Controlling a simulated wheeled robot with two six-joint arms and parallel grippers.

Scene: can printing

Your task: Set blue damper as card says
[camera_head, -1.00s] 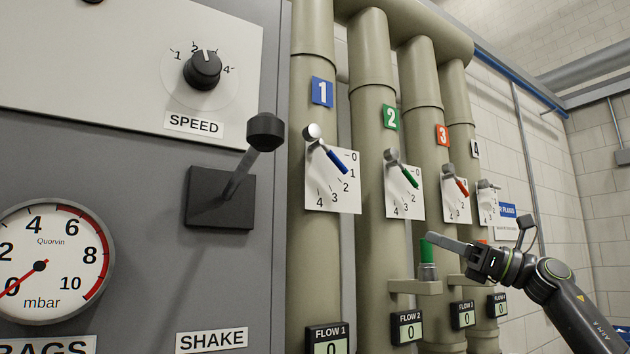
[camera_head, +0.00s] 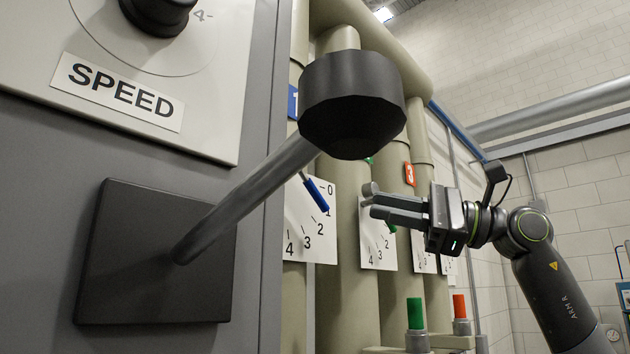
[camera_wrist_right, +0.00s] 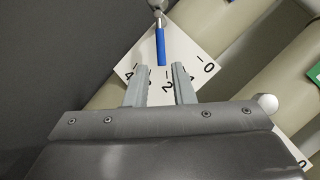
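The blue damper handle (camera_head: 316,195) sits on a white scale plate (camera_head: 312,240) marked 0 to 4 on the first pipe. In the head view the handle slants down right, its tip over the 1 mark. In the right wrist view the blue handle (camera_wrist_right: 160,47) points towards 2 from that angle. My right gripper (camera_head: 368,201) is open and empty, right of the blue handle. In the wrist view its two fingers (camera_wrist_right: 160,70) are apart, with the handle's tip just ahead between them. The card is not in view. My left gripper is not in view.
A large black lever knob (camera_head: 352,105) on a grey rod stands close in front and hides the blue handle's pivot. The green damper's plate (camera_head: 378,245) lies behind my right fingers. Green (camera_head: 415,313) and red (camera_head: 460,306) upright pieces stand below on brackets.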

